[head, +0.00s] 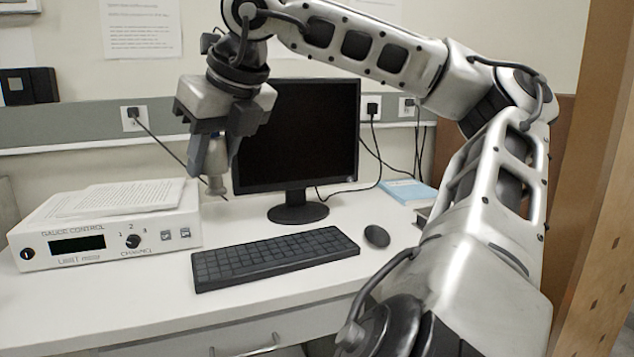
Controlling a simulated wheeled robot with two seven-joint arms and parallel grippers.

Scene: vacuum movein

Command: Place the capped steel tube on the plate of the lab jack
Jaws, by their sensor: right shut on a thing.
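My right gripper (212,160) hangs fingers-down above the back of the desk, left of the monitor. It is shut on a small metallic piece, which looks like the capped steel tube (215,184). The tube points downward, roughly upright, and its lower end shows below the fingers. Its upper part is partly hidden by the fingers. I cannot tell clearly whether its lower end is clear of the desk. No lab jack or plate shows in this view. My left gripper is not in view.
A gauge control box (95,232) with papers (125,197) on top stands at the left. The monitor (300,130) is right of the gripper. A keyboard (275,258) and mouse (376,236) lie in front. A blue book (408,192) lies at the back right.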

